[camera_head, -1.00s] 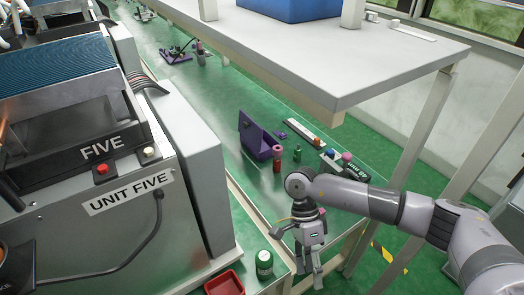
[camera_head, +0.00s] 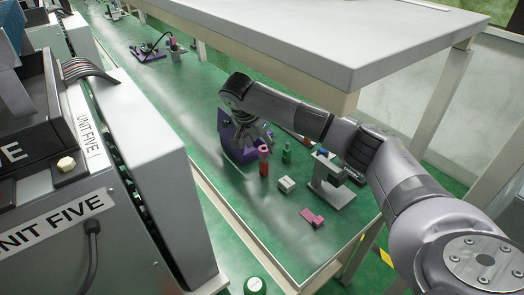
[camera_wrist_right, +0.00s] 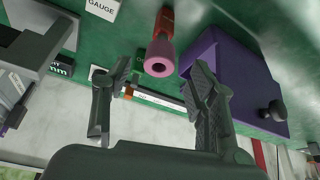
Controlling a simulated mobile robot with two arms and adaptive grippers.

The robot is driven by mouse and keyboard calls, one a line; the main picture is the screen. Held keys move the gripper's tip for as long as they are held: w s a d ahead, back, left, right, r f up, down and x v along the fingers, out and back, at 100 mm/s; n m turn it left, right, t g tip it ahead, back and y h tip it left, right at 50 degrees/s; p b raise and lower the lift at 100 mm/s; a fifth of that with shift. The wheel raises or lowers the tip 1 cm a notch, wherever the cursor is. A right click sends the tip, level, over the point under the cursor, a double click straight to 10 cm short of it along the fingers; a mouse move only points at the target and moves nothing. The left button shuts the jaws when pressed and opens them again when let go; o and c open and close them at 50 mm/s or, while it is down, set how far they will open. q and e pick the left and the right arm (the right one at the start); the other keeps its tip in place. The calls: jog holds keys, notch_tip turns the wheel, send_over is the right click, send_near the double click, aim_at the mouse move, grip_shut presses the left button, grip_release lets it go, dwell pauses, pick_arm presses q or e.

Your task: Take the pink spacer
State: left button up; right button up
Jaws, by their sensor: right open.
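A pink ring-like piece (camera_head: 263,149), which I take as the pink spacer, sits on top of an upright red cylinder (camera_head: 264,168) on the green bench. In the right wrist view the pink piece (camera_wrist_right: 159,57) shows its round hole, with the red cylinder (camera_wrist_right: 165,22) behind it. My right gripper (camera_head: 262,138) is close to the pink piece, partly hidden by its own arm in the head view. In the wrist view its fingers (camera_wrist_right: 163,75) are apart, with the pink piece beyond and between the tips, not gripped. My left gripper is not in view.
A purple holder (camera_head: 238,146) stands close by the red cylinder. The bench front is mostly clear.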

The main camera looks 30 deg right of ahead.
jog(key=shift+x, duration=1.5)
jog(key=shift+c, duration=0.2)
jog(key=c, duration=0.9)
jog(key=shift+r, duration=0.15)
